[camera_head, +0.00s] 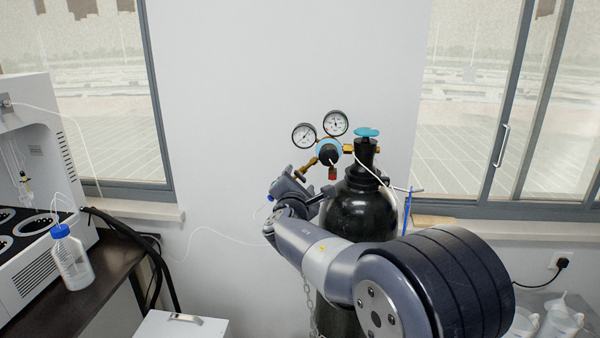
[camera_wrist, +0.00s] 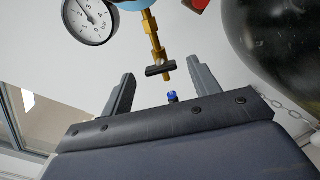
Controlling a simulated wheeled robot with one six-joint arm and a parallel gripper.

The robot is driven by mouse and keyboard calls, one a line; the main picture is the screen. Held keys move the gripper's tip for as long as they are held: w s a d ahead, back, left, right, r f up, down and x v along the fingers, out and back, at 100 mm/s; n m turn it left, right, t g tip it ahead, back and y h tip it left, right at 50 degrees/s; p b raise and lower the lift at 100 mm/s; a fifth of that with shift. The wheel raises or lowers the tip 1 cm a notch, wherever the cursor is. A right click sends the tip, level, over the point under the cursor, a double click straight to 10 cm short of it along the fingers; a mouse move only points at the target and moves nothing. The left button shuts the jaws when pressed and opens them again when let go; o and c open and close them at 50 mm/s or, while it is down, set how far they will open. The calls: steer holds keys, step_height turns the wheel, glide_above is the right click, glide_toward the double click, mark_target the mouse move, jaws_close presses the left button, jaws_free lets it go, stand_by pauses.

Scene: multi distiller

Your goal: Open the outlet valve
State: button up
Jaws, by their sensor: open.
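The outlet valve, with a small black bar handle (camera_wrist: 160,69) on a brass stem (camera_wrist: 153,35), hangs below the regulator. In the wrist view my gripper (camera_wrist: 162,78) is open, with one finger to each side of the handle. The handle appears in the gap near the fingertips, and no contact shows. The brass outlet (camera_head: 308,166) also shows in the head view, slanting down left from the regulator (camera_head: 328,153). There my gripper (camera_head: 322,196) is just below it, partly hidden by my own wrist. The fingers hold nothing.
The black gas cylinder (camera_head: 355,213) stands right of my gripper, with a teal handwheel (camera_head: 367,132) on top. Two gauges (camera_head: 304,135) sit above the outlet. A chain (camera_wrist: 275,105) runs beside the cylinder. A bench with a bottle (camera_head: 72,258) is at left.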

mark_target(300, 178)
steer(key=shift+w+p, duration=0.35)
steer(key=shift+w, duration=1.15)
steer(key=shift+d, duration=0.1)
steer(key=shift+c, duration=0.5)
steer(key=c, duration=0.9)
